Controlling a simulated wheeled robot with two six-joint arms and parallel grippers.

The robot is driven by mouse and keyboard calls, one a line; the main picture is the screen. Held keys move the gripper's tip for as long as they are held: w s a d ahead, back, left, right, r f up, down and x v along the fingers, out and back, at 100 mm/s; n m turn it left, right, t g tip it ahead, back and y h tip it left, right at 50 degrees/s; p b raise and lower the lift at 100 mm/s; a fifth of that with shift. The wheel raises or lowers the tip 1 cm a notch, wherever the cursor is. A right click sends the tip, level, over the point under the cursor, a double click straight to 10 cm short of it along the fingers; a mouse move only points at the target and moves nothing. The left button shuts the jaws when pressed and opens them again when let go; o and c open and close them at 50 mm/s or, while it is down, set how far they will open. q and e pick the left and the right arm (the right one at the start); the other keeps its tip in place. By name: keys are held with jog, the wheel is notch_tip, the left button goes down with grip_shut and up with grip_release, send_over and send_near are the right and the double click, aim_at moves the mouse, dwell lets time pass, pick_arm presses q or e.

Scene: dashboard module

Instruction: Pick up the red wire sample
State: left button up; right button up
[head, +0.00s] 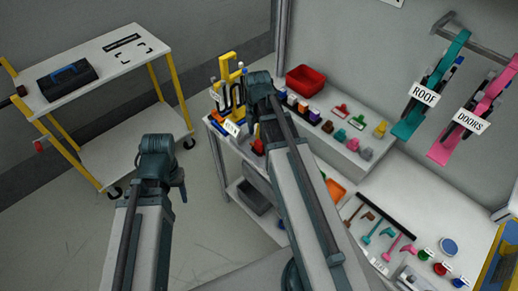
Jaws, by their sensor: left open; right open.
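I cannot make out the red wire sample for certain. A small red item (258,147) shows at the workbench's left end, partly hidden by my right arm. Several small coloured samples (302,107) stand in a row on the raised shelf, right of my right gripper. My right gripper (257,90) is over the left end of the bench, beside the yellow stand. It is open and I see nothing held; its fingertips are hardly visible. My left gripper (163,160) is open over the floor between cart and bench, away from the samples.
A yellow stand (224,68) and a red bin (305,80) are at the back. A white cart (95,68) with a dark case (67,80) stands left. ROOF (424,94) and DOORS (467,121) tags hang on the wall. Several small tools lie at the bench's front right.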

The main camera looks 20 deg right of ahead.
aim_at(259, 142)
notch_tip(259, 142, down, 5)
jog(key=b, duration=0.4)
jog(key=shift+d+f+b, duration=0.1)
jog(key=shift+d+b, duration=0.05)
jog(key=shift+b, duration=0.25)
grip_shut()
